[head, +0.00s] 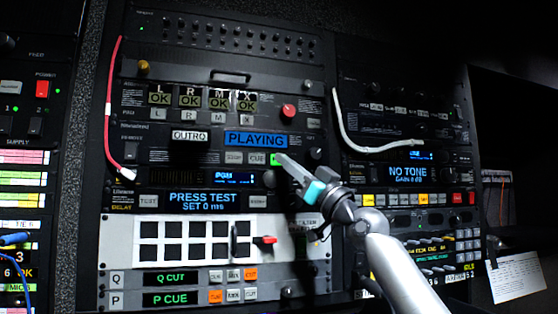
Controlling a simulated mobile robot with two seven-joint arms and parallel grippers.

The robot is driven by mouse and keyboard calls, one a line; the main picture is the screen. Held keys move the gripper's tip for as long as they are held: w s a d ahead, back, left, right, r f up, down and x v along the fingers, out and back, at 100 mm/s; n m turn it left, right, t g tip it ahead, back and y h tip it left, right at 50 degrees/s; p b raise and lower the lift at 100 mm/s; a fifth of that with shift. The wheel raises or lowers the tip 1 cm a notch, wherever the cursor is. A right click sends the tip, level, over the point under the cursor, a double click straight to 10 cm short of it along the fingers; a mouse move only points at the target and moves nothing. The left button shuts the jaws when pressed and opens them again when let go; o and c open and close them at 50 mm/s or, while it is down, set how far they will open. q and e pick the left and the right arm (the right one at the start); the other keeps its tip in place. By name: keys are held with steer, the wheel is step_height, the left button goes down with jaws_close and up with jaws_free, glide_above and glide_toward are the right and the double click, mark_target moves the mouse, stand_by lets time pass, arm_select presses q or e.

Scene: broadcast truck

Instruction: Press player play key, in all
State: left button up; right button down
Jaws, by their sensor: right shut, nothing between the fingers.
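The player panel sits in the middle rack, with a blue display (256,139) reading PLAYING and a white label (190,135) reading OUTRO. Below the display is a row of keys: a grey key (233,158), a CUE key (257,158) and a green-lit play key (275,159). My right gripper (281,160) is shut and empty. Its tips are at the green key's right edge and cover part of it; I cannot tell whether they touch it. My right arm comes in from the lower right. My left gripper is not in view.
A red knob (289,111) and a black knob (317,153) stick out near the player. A red cable (109,110) hangs at the left and a white cable (350,139) loops at the right. A red lever (267,240) protrudes from the white panel below.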

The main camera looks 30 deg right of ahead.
steer(key=shift+s+a+b, duration=0.2)
steer(key=shift+s, duration=0.6)
steer(key=shift+s+a+b, duration=0.2)
steer(key=shift+s, duration=0.65)
steer(key=shift+s+a+b, duration=0.2)
steer(key=shift+s, duration=0.6)
